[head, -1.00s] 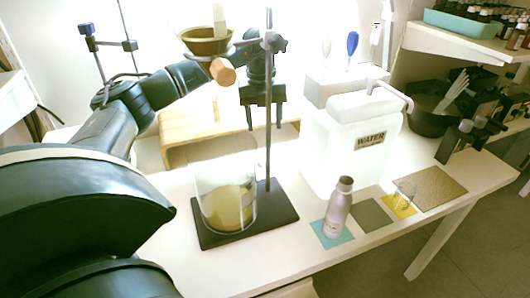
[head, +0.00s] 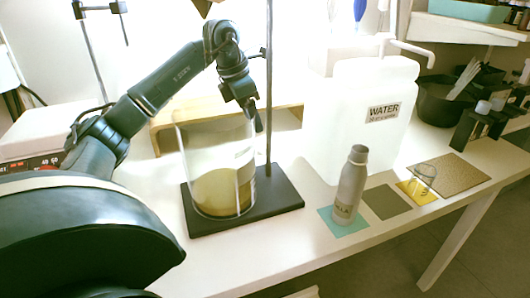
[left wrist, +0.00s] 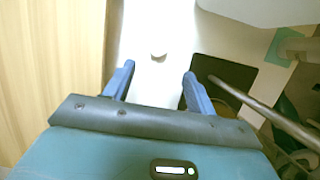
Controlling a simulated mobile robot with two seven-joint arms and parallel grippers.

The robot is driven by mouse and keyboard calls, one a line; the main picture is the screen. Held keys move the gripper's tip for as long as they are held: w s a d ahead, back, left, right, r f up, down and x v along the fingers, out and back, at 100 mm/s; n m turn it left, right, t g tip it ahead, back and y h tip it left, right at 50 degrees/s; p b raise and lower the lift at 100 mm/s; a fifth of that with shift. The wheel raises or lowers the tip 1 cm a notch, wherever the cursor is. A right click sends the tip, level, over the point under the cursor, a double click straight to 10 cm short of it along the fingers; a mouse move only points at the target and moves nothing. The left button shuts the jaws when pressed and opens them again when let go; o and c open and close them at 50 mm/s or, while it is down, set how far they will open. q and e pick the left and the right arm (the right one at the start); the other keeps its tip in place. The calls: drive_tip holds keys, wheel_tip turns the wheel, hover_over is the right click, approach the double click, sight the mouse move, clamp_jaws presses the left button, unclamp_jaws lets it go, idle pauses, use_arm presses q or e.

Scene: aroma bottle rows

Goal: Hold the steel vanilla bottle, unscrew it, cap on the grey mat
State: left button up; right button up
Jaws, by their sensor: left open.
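The steel vanilla bottle (head: 350,190) stands upright on a teal mat (head: 330,228) near the table's front edge, its cap (head: 358,154) on top. The grey mat (head: 387,202) lies bare just right of it. My left gripper (head: 252,112) points down behind the glass cylinder and stand rod, well left of the bottle and apart from it. In the left wrist view the two blue fingers (left wrist: 155,84) are spread with nothing between them. The teal mat also shows at that view's upper right (left wrist: 275,46). My right gripper is not in view.
A glass cylinder (head: 215,165) of yellowish liquid stands on a black stand base (head: 280,198) with an upright rod (head: 268,80). A white water container (head: 350,120) is behind the bottle. A small beaker (head: 424,178) stands on a yellow mat (head: 408,194); a brown mat (head: 455,172) lies beyond.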

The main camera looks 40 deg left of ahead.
sight(263, 145)
use_arm(q)
drive_tip(key=x, duration=0.3)
drive_tip(key=shift+f+b, duration=0.2)
drive_tip(key=shift+b, duration=0.1)
drive_tip(key=b+x, duration=0.1)
drive_tip(key=x, duration=0.3)
drive_tip(key=shift+w+b, duration=0.35)
drive_tip(key=shift+w, duration=0.05)
drive_tip(key=shift+w+d+f, duration=0.1)
drive_tip(key=shift+w+f, duration=0.05)
drive_tip(key=shift+f, duration=0.35)
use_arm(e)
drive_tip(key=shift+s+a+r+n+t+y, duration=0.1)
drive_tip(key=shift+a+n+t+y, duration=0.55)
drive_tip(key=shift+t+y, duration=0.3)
use_arm(q)
drive_tip(key=shift+c, duration=0.4)
drive_tip(key=c, duration=1)
drive_tip(key=shift+c, duration=0.2)
drive_tip(key=shift+r, duration=0.15)
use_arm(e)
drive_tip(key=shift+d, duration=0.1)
